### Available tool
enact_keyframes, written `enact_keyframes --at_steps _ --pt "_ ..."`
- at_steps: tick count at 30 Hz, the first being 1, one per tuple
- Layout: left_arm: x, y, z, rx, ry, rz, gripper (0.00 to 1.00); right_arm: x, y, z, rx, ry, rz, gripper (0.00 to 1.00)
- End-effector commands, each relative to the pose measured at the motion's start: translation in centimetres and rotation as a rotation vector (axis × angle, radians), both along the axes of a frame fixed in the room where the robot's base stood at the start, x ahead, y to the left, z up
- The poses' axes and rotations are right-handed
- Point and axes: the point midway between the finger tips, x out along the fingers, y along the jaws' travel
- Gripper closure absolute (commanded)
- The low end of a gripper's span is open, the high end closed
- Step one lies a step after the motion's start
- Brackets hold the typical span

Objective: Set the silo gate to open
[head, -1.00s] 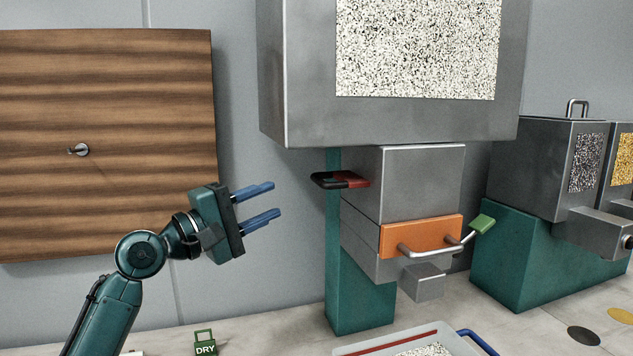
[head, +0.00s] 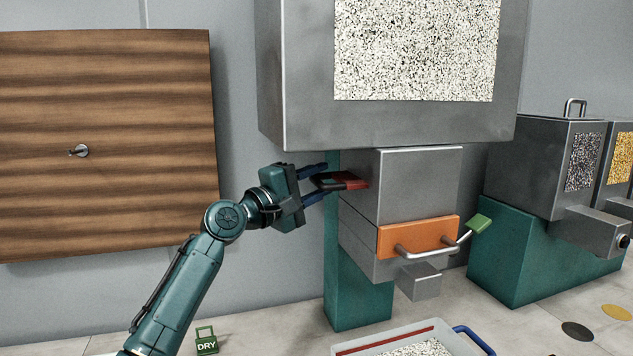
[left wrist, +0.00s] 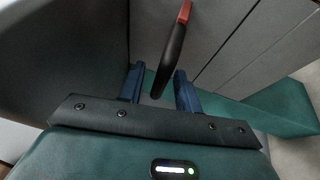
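The silo (head: 300,105) is a large grey box with a speckled window. Under it is a grey gate housing (head: 421,185). A red and black gate handle (head: 349,182) sticks out to the left of the housing; it also shows in the left wrist view (left wrist: 174,55). My left gripper (head: 322,181) is at the handle's black end. In the left wrist view my left gripper (left wrist: 157,85) is open, with its blue fingers apart on either side of the black end and a gap visible. My right gripper is in neither view.
An orange panel (head: 390,241) with a metal handle sits on the lower housing, with a green-tipped lever (head: 479,222) beside it. A tray (head: 345,350) of pellets stands below. A green DRY tag (head: 206,343) is at lower left. Grey hoppers (head: 540,165) stand right.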

Motion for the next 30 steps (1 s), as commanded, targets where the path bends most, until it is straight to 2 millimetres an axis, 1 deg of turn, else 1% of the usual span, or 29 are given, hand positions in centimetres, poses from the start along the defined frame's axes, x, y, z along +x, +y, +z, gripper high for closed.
enact_keyframes --at_steps 2,14,26,28,30 --pt "0.0 0.0 0.0 0.0 0.0 0.0 0.66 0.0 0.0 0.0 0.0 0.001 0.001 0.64" --pt "0.0 0.0 0.0 0.0 0.0 0.0 0.99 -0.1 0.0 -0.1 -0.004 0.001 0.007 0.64" --pt "0.0 0.1 -0.1 0.001 0.001 0.0 1.0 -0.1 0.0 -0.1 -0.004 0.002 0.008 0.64" --pt "-0.1 0.5 -0.1 0.0 0.002 0.001 1.0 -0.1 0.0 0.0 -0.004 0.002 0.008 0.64" --pt "-0.4 1.6 0.0 0.001 0.001 0.002 1.0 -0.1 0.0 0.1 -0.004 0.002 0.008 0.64"
